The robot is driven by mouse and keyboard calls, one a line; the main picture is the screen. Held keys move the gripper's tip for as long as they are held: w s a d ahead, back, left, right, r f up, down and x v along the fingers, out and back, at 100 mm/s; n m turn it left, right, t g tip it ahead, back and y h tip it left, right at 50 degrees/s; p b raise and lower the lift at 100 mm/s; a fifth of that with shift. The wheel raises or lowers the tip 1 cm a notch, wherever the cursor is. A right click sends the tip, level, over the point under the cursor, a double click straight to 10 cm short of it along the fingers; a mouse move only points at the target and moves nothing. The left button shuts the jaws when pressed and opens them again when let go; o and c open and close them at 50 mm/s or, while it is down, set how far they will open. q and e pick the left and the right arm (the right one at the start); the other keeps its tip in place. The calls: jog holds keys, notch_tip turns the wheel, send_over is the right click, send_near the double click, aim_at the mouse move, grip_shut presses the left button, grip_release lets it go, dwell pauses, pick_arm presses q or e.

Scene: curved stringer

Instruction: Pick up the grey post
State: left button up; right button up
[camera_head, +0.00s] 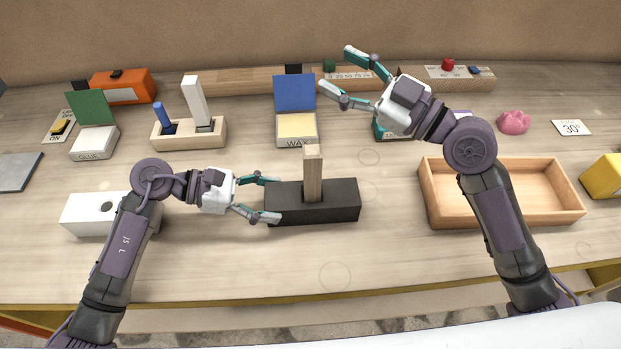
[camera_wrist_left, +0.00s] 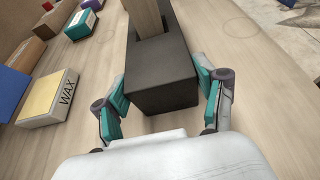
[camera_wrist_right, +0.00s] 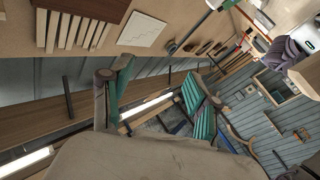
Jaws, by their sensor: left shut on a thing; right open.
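A grey-brown, wood-grained post (camera_head: 312,173) stands upright in a dark block (camera_head: 335,204) at the middle of the table; its lower part also shows in the left wrist view (camera_wrist_left: 146,18). A pale off-white post (camera_head: 194,102) stands in a wooden holder (camera_head: 175,140) beside a short blue post (camera_head: 163,118). I see no plainly grey post. My left gripper (camera_head: 267,200) is shut on the left end of the dark block, a finger on each side. My right gripper (camera_head: 337,70) is open and empty, raised toward the back, away from both posts.
An empty wooden tray (camera_head: 432,208) lies at the right. A white block with a hole (camera_head: 85,215) lies at the left, partly behind my left arm. The WAX box (camera_head: 297,130) and GLUE box (camera_head: 94,143) stand further back. The front right-centre of the table is clear.

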jog(key=s+a+f+m+t, duration=0.3)
jog(key=s+a+f+t, duration=0.1)
jog(key=s, duration=0.1)
jog(key=m+t+h, duration=0.2)
jog(key=m+h, duration=0.9)
jog(key=h, duration=0.4)
send_near(313, 183)
jog(key=w, duration=0.6)
jog(key=shift+w+d, duration=0.2)
jog(key=shift+d, duration=0.05)
jog(key=w, duration=0.4)
jog(key=shift+w+a+r, duration=0.2)
jog(key=shift+a, duration=0.1)
jog(key=shift+w, duration=0.4)
